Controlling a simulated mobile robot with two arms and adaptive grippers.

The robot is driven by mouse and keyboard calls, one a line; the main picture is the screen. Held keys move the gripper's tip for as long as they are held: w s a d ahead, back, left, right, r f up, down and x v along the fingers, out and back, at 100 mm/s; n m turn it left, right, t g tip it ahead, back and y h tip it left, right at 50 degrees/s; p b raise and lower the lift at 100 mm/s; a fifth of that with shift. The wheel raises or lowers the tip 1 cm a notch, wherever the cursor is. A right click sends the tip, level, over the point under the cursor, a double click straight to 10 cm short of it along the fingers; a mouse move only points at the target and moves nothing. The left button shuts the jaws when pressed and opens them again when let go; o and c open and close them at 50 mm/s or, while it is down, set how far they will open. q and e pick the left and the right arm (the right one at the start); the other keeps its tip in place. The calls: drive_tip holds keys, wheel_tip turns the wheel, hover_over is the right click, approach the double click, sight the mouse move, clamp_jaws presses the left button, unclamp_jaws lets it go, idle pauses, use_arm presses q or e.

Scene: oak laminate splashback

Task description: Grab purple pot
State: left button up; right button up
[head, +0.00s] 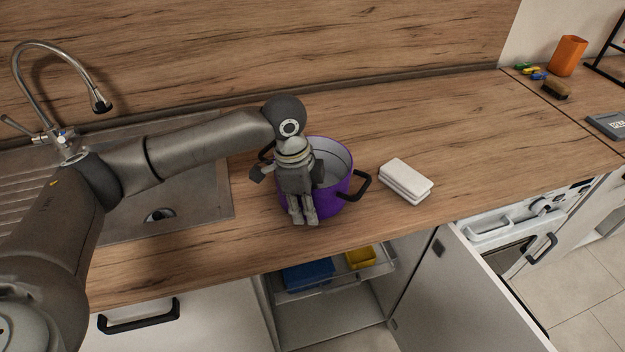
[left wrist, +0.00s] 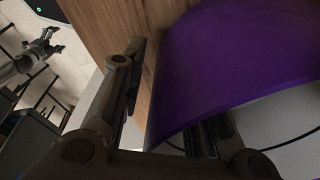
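The purple pot (head: 333,205) stands on the wooden counter, with a grey inside and dark handles; one handle (head: 361,186) sticks out to the right. My left gripper (head: 304,220) is over the pot's near side, pointing down, and hides part of its rim and wall. In the left wrist view its fingers are apart. The pot's purple wall (left wrist: 230,70) fills the upper right there and partly covers the right finger. Bare counter shows between the left finger and the wall. My right gripper (left wrist: 50,42) shows small at the upper left of that view, its fingers apart.
A white block-like stack (head: 406,180) lies right of the pot. The sink (head: 205,195) and tap (head: 60,70) are to the left. Below the counter, a cabinet door (head: 450,290) stands open beside a pulled-out tray (head: 335,282). An orange cup (head: 568,56) stands far right.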

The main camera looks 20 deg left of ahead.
use_arm(q)
drive_tip(key=shift+w+f, duration=0.2)
drive_tip(key=shift+f, duration=0.15)
drive_tip(key=shift+r, duration=0.1)
clamp_jaws()
drive_tip(key=shift+s, duration=0.1)
drive_tip(key=shift+r, duration=0.15)
